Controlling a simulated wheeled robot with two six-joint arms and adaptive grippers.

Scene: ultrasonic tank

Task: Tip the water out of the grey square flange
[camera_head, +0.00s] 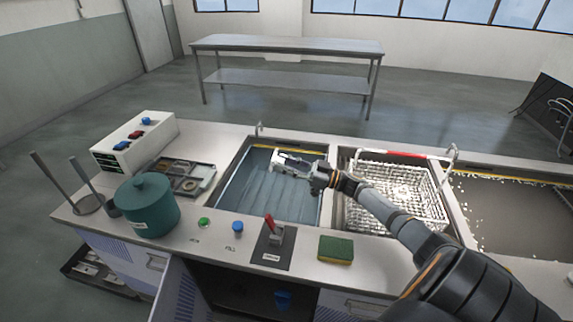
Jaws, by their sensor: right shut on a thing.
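My right gripper (305,169) reaches in from the right over the left tank (263,198). It is shut on a small pale grey piece, which looks like the grey square flange (289,160). The flange is above the dark blue-grey liquid in that tank, near its back right part. It looks tilted, but its exact angle and any water in it are too small to tell. The gripper fingers partly cover it. My left gripper is not in view.
A basket (408,197) sits in the middle tank, under my right arm. A tank of murky liquid (515,222) is at right. A tray with round and square parts (184,181), a green pot (147,207) and a control box (134,143) stand left. A sponge (336,249) lies in front.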

